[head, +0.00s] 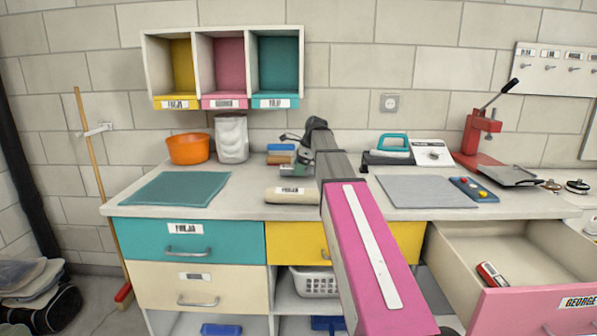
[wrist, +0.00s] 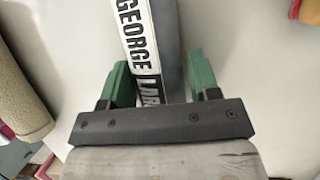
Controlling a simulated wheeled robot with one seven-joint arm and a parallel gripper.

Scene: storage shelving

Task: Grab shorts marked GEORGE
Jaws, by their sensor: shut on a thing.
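The shorts marked GEORGE (wrist: 171,35) are a grey folded bundle with a white label in the wrist view. The label reads "GEORGE" and then letters partly covered by my gripper. My gripper (wrist: 165,85) has green fingers, one on each side of the bundle, and is shut on it. The bundle is close to the pale countertop; I cannot tell whether it touches it. In the head view my gripper (head: 297,167) is over the middle of the counter, behind a beige rolled cloth (head: 290,195), and my arm hides part of this area.
An open drawer (head: 565,305) marked GEORGE at right holds a red labelled item (head: 491,274). A teal mat (head: 176,189), orange bowl (head: 188,149) and clear container (head: 232,138) stand left. A grey mat (head: 427,190), iron (head: 392,145) and red press (head: 475,130) stand right.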

